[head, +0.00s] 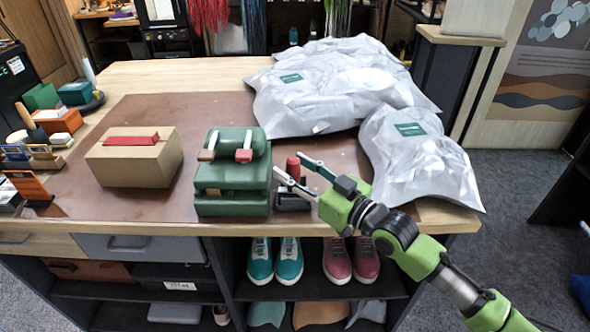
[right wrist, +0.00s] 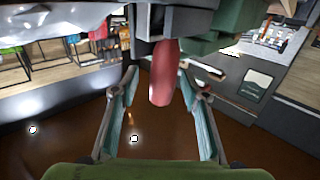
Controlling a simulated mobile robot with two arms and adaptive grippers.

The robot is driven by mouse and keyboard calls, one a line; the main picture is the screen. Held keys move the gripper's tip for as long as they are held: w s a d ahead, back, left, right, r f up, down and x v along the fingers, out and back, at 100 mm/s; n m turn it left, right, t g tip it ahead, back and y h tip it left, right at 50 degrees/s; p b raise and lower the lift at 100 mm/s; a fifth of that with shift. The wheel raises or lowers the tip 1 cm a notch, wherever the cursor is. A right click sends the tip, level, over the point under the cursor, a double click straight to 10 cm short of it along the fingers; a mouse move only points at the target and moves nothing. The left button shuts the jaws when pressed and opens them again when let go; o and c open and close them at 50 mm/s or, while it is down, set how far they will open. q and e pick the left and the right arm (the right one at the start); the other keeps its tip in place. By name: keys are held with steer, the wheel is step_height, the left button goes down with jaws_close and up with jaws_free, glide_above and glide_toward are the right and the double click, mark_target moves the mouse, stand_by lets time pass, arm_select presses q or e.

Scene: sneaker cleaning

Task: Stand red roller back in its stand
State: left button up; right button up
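The red roller (head: 293,167) is upright at the dark stand (head: 292,199) near the front of the table, just right of the green case. I cannot tell whether it is fully seated. In the right wrist view the red roller (right wrist: 164,72) shows as a red rounded piece between the fingers, with gaps on both sides. My right gripper (head: 288,165) reaches in from the right with its fingers spread around the roller; it also shows open in the wrist view (right wrist: 157,85). My left gripper is not in view.
The stacked green case (head: 232,205) stands close left, with brushes (head: 243,155) on top. A cardboard box (head: 133,160) with a red band is farther left. Grey-white bags (head: 415,150) lie behind and right. The brown mat (head: 190,112) is bare behind the boxes.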

steer(key=shift+f, duration=0.1)
steer(key=shift+s+d, duration=0.15)
steer(key=shift+d, duration=0.05)
steer(key=v, duration=1.1)
steer(key=shift+s+d, duration=0.15)
steer(key=shift+s, duration=0.1)
